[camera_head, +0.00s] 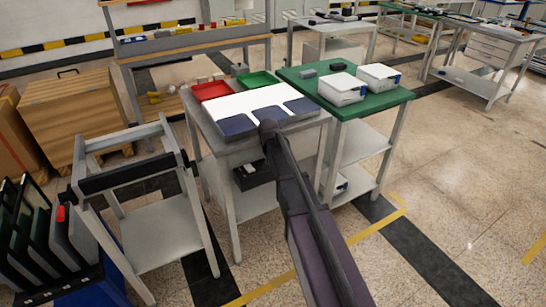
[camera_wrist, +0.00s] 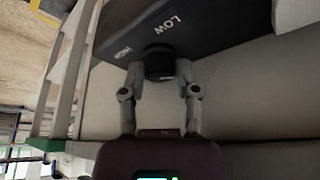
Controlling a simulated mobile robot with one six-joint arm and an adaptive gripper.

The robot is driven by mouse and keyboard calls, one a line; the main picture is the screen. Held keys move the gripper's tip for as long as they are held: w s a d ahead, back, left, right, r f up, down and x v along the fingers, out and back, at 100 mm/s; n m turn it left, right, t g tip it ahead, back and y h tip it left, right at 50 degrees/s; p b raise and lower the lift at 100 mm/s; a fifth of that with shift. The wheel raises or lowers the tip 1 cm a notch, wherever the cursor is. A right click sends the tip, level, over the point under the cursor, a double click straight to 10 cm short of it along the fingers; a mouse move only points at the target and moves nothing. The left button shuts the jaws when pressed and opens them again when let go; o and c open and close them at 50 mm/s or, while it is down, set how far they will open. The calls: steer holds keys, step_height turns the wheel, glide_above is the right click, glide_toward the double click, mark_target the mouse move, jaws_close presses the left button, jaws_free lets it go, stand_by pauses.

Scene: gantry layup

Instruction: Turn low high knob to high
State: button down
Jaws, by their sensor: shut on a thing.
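In the wrist view, a dark panel (camera_wrist: 215,22) carries the white words LOW and HIGH. LOW is at the upper middle and HIGH is to its lower left. A round black knob (camera_wrist: 158,57) stands out from the panel below these words. My gripper (camera_wrist: 160,72) has one finger on each side of the knob and is shut on it. A small pale mark shows low on the knob; I cannot tell which word it points to. In the head view, my arm reaches to a dark blue box (camera_head: 267,114) on the table, and hides the knob.
Other dark blue boxes (camera_head: 238,128) (camera_head: 303,108) stand close on either side. A red tray (camera_head: 211,90) and a green tray (camera_head: 258,79) lie behind on the grey table. A green-topped table (camera_head: 384,108) with white boxes (camera_head: 342,90) adjoins at right. Open floor lies in front at right.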

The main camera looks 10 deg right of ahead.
steer(key=shift+m+h, duration=0.5)
steer(key=shift+m, duration=0.7)
steer(key=shift+g, duration=0.4)
steer(key=shift+c, duration=1.7)
jaws_free()
